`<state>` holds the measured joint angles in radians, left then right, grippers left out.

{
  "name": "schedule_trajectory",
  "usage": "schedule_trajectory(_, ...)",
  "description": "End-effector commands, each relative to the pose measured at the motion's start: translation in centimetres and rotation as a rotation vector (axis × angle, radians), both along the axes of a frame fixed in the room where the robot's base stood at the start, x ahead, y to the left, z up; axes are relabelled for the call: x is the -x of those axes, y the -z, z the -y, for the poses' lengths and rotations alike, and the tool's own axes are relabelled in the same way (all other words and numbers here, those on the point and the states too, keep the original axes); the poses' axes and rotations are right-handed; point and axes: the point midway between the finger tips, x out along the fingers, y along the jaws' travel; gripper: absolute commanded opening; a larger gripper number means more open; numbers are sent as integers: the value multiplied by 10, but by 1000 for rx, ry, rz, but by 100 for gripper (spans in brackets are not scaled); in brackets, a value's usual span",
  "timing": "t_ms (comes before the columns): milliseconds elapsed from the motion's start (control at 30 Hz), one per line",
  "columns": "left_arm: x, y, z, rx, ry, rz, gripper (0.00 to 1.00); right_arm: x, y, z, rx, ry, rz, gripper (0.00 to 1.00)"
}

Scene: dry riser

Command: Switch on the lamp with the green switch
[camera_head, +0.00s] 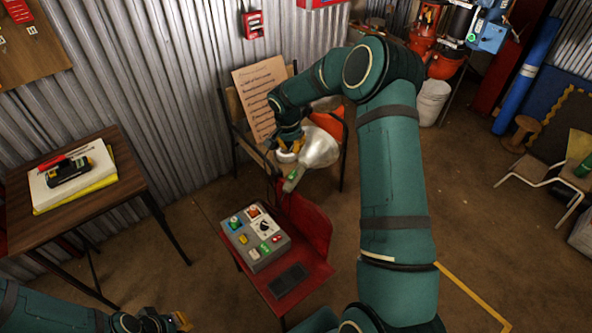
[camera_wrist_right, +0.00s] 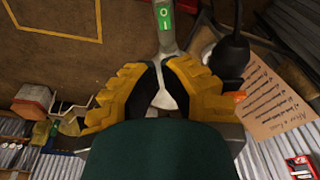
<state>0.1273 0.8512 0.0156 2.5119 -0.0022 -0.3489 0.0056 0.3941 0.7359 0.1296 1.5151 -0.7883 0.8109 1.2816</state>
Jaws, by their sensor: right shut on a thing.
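The lamp has a pale silver shade (camera_head: 320,148) in the head view, in front of a chair by the wall. Its green switch (camera_head: 291,183) sits on a grey bar just below the shade. The wrist view shows the green switch (camera_wrist_right: 163,20) close up, with light marks on it, beyond the fingertips. My right gripper (camera_head: 289,153) is beside the shade. In the wrist view its yellow fingers (camera_wrist_right: 163,92) are shut on a pale grey part of the lamp, in line with the switch bar. My left gripper (camera_head: 182,320) is at the bottom left, mostly cut off.
A red chair (camera_head: 312,228) stands below the lamp, with a grey control box (camera_head: 255,237) of coloured buttons on its seat. A wooden table (camera_head: 100,213) at left holds papers and a dark tool. A lettered cardboard sign (camera_head: 258,92) leans behind. Floor at right is partly clear.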

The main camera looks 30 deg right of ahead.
Motion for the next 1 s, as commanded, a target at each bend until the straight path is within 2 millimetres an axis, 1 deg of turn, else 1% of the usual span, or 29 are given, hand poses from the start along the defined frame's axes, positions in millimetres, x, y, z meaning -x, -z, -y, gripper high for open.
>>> schedule_trajectory(400,0,1,0,0,0,-1,0,-2,-3,2,11,2,13,0)
schedule_trajectory(567,0,2,0,0,0,-1,0,-2,2,3,11,2,12,0)
schedule_trajectory(667,0,4,0,0,0,0,0,-3,14,4,10,2,11,0)
schedule_trajectory(733,0,5,0,0,1,1,0,-4,26,6,8,3,10,0)
schedule_trajectory(1000,-2,13,0,-1,0,4,0,-9,78,15,8,3,11,0)
